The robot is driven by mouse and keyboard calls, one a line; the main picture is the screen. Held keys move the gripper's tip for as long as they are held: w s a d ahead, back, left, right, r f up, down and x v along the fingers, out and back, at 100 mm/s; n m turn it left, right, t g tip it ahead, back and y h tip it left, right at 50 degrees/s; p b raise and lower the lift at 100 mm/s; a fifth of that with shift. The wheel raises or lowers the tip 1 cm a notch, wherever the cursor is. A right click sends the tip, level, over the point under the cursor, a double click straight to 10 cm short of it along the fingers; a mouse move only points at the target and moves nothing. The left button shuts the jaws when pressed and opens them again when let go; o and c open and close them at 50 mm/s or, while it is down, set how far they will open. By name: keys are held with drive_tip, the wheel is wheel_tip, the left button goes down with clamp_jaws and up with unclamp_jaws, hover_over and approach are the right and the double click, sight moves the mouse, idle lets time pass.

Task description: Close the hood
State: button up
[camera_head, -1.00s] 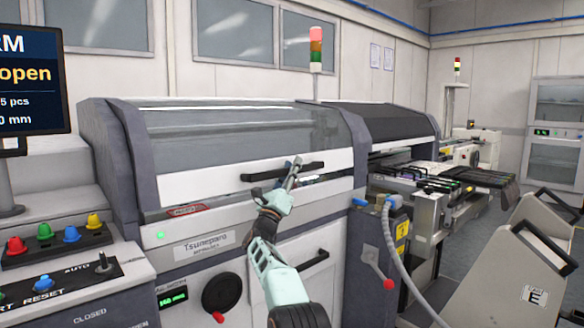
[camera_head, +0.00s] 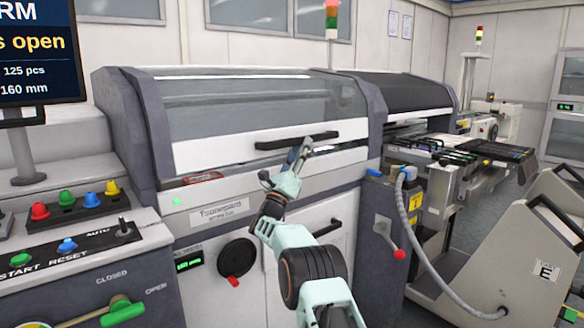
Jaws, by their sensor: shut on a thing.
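The hood (camera_head: 225,108) of the machine has a grey see-through panel and a white lower band. A dark gap shows under the right part of its lower edge, so it is not fully down. Its black bar handle (camera_head: 275,143) runs across the white band. My gripper (camera_head: 303,148) is at the right half of the handle and is shut on it. The gripper hides part of the handle and the band, and the exact finger contact is small in the picture.
A screen (camera_head: 35,50) at the left shows the words "s open". A button panel (camera_head: 65,215) and a lever (camera_head: 122,312) marked CLOSED and OPEN are at the lower left. A trolley (camera_head: 530,235) stands at the right. A grey hose (camera_head: 412,240) hangs beside the machine.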

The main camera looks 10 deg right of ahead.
drive_tip(key=v, duration=0.7)
